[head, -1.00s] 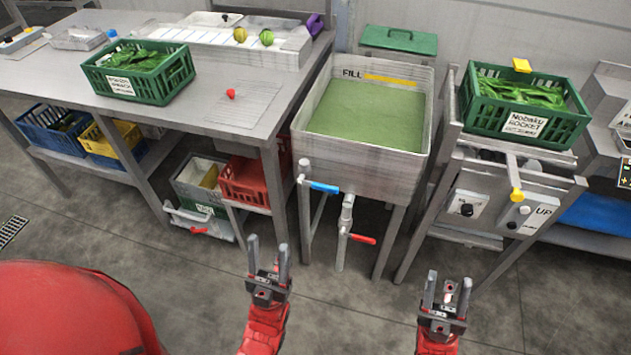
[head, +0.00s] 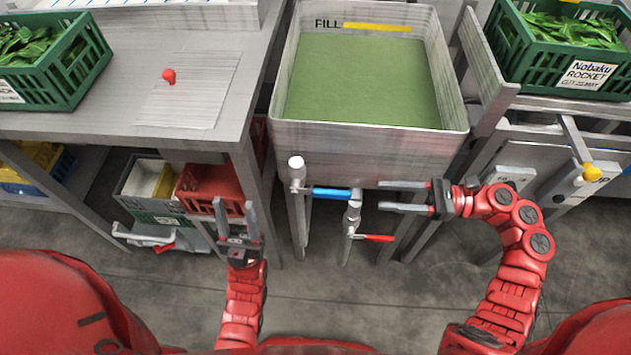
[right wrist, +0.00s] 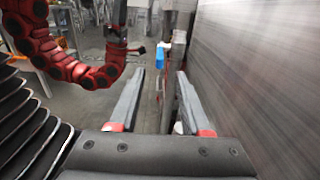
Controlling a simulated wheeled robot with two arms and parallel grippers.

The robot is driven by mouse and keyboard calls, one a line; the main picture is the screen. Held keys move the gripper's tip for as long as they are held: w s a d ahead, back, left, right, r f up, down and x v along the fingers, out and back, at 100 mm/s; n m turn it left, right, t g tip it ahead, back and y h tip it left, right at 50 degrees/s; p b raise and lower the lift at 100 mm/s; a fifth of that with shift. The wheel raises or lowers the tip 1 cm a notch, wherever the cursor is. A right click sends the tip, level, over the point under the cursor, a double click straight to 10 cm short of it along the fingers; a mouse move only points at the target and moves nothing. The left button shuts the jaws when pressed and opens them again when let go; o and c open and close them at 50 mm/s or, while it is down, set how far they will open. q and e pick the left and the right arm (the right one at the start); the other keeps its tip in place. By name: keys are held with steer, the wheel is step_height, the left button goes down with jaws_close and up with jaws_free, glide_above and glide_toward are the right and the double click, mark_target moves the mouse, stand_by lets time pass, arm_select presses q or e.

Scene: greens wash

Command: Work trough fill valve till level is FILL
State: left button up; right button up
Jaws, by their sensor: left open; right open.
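The trough (head: 370,142) holds green water; its inside wall bears the word FILL and a yellow line (head: 377,26), with the water surface a little below that line. A blue lever handle (head: 332,194) sits on the pipe under the trough's front and points right. A red lever handle (head: 374,238) sits lower on the drain pipe. My right gripper (head: 380,197) is open and empty, pointing left at the pipes, right of the blue handle and apart from it. The blue handle (right wrist: 160,58) shows beyond the fingers in the right wrist view. My left gripper (head: 234,205) is open and empty, left of the pipes.
A steel table with a green crate (head: 60,65) and a red knob (head: 169,75) stands left. A red crate (head: 205,190) sits below it. A rocket crate (head: 520,65) stands right, above a yellow knob (head: 592,173). The floor in front is clear.

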mark_target(314, 190)
steer(key=a+p, duration=0.1)
steer(key=a, duration=1.4)
jaws_close()
stand_by(0.9)
